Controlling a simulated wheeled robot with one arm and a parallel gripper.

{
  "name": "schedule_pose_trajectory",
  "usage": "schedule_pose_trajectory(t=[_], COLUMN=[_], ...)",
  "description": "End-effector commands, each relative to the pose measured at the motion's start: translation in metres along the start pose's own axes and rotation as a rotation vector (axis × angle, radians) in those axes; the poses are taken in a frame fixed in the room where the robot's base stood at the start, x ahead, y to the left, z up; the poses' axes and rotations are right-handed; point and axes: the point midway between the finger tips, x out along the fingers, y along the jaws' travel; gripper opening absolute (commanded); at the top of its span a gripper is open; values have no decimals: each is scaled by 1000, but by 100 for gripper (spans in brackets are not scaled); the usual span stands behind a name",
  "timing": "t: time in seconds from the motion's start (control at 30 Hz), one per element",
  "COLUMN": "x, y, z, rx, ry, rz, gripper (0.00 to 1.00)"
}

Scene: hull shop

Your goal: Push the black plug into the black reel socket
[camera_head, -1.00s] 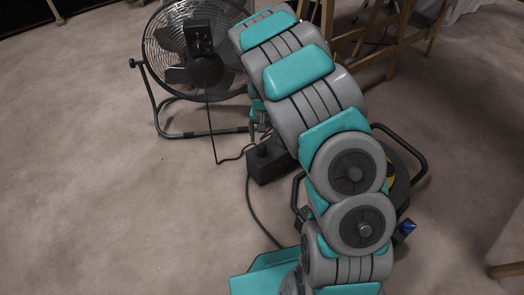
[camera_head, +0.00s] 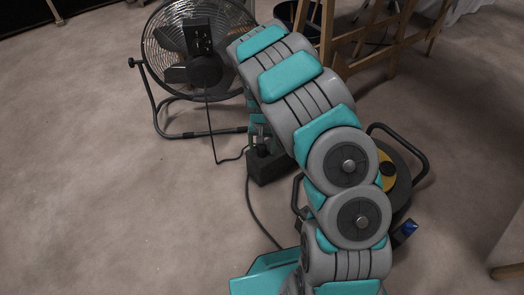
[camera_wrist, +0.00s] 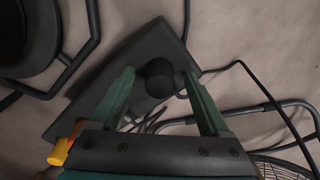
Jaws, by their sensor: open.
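A black round plug (camera_wrist: 160,78) stands on the dark box (camera_wrist: 95,95) in the wrist view; I cannot tell how it is seated. My gripper (camera_wrist: 158,76) is open, with one green finger on each side of the plug. I cannot tell whether either finger touches it. In the head view the box (camera_head: 268,170) stands on the floor below my gripper (camera_head: 257,136), which my arm partly hides. The black cable reel (camera_head: 405,172), with a yellow centre, is partly behind my arm. I cannot make out a reel socket.
A black floor fan (camera_head: 200,55) stands behind the box, with a thin cable (camera_head: 212,135) running down from it. A wooden easel (camera_head: 365,45) stands at the back right. A blue-ended piece (camera_head: 405,232) is beside my arm near the reel. The left floor is clear.

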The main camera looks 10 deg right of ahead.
Motion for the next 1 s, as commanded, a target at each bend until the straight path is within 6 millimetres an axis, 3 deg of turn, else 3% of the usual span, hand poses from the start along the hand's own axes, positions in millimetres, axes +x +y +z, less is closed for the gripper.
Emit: schedule_pose_trajectory(t=[0.17,0.87,1.0], x=[0,0,0], y=[0,0,0], z=[0,0,0], rx=[0,0,0], ry=[0,0,0], rz=[0,0,0], gripper=[79,0,0])
